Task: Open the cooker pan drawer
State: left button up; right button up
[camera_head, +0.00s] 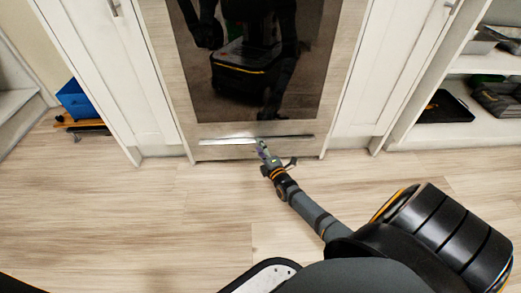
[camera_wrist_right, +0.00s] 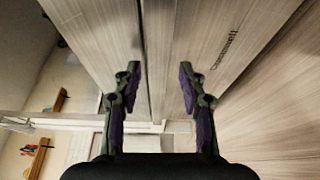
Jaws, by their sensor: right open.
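The cooker (camera_head: 270,60) stands between white cabinets, with a dark glass door. Below the glass is the pan drawer's pale front (camera_head: 225,153) with a long silver handle bar (camera_head: 225,140). The drawer front looks flush with the cooker, so it appears shut. My right gripper (camera_head: 262,147) is at the middle of the handle. In the right wrist view the fingers of my right gripper (camera_wrist_right: 158,88) are apart, with a pale strip running between them. I cannot tell whether they touch the handle. My left gripper is not in view.
White cabinet doors (camera_head: 115,75) flank the cooker. A blue box (camera_head: 73,100) lies at the left. Open shelves at the right hold a dark item (camera_head: 442,107). The wooden floor (camera_head: 160,215) before the cooker is clear. The glass shows my reflection.

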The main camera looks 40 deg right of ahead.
grip_shut()
jog(key=shift+s+a+f, duration=0.1)
jog(key=shift+s, duration=0.05)
dwell(0.4)
